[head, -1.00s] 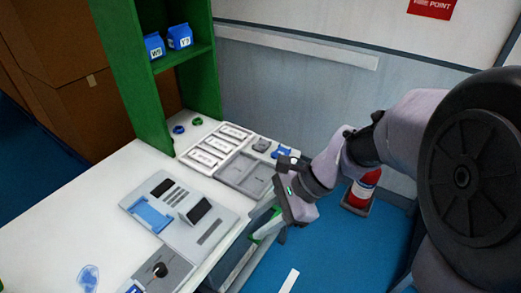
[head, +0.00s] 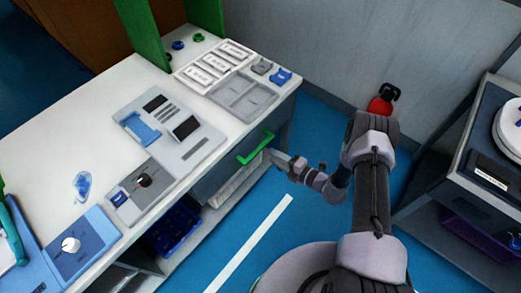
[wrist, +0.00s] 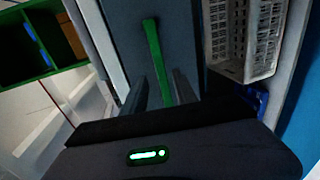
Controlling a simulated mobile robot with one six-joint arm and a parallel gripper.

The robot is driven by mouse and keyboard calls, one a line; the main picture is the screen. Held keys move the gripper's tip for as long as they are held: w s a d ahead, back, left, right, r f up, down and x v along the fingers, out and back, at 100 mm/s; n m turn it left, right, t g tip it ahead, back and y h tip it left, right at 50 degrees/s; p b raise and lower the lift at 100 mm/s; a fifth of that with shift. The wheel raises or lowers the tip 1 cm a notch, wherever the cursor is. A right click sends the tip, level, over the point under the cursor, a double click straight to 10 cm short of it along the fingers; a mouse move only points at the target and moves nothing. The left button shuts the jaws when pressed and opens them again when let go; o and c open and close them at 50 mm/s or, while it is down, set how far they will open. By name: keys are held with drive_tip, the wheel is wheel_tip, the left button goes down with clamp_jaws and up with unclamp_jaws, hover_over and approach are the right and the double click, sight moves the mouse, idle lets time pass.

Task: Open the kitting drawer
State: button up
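The kitting drawer has a grey front (head: 222,176) under the worktop's edge and looks closed. Its green bar handle (head: 256,148) sticks out from the front in the head view. In the wrist view the handle (wrist: 155,55) runs up the middle against the grey drawer front (wrist: 185,35). My gripper (head: 270,156) is at the handle's right end in the head view. In the wrist view my gripper's two dark fingers (wrist: 160,88) are apart, one on each side of the handle, with gaps visible. Whether they reach fully around the bar is hard to tell.
A white basket (wrist: 243,35) sits beside the drawer front in the wrist view. The worktop (head: 80,130) carries trays and panels. A blue bin (head: 173,228) is on the lower shelf. A red extinguisher (head: 381,104) stands by the wall. A dark cart (head: 485,140) is at right.

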sight(260, 147)
drive_tip(key=b+x, duration=0.1)
drive_tip(key=x, duration=0.7)
drive_tip(key=shift+w+a+b, duration=0.1)
drive_tip(key=shift+b, duration=0.3)
clamp_jaws()
idle(0.7)
